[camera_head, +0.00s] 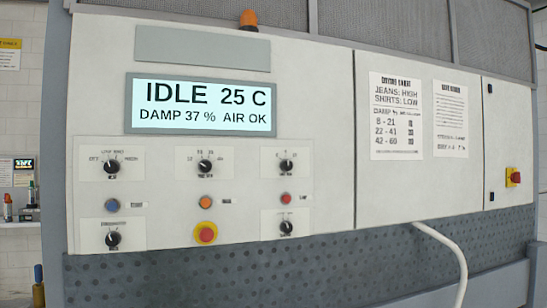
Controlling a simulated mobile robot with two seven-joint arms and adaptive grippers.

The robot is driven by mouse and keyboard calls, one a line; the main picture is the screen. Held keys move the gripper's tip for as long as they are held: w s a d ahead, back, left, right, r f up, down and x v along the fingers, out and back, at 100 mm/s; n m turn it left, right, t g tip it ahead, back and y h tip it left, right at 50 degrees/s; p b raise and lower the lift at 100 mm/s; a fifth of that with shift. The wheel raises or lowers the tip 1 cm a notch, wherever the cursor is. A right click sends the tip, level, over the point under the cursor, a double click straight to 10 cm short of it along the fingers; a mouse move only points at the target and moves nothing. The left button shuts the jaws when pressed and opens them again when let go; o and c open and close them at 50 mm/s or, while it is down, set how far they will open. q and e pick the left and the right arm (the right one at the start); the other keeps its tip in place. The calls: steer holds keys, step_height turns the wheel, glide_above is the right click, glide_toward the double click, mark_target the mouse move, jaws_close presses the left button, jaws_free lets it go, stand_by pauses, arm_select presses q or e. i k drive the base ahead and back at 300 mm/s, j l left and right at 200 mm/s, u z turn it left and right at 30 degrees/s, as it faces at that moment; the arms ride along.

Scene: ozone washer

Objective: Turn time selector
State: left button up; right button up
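The washer's front panel (160,220) fills the left and middle of the head view. A black dial (205,166) sits in the top middle of the control area, with number-like marks around it; it looks like the time selector, but its caption is too small to read surely. Similar black dials sit at the top left (112,167), top right (286,166), lower left (113,239) and lower right (286,227). The display (200,106) reads "IDLE 25 C", "DAMP 37 %" and "AIR OK". Neither of my grippers is in view.
Blue (112,205), orange (205,201) and red (286,198) buttons lie below the top dials. A red stop button (206,233) is below the orange one. Printed sheets (396,115) hang to the right. A white pipe (450,247) curves out at lower right.

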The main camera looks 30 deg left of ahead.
mark_target(204, 166)
steer(key=i+u, duration=0.15)
steer(key=u, duration=0.25)
steer(key=i+l+u, duration=0.1)
steer(key=u, duration=0.25)
steer(key=i+l+u, duration=0.1)
steer(key=u, duration=0.3)
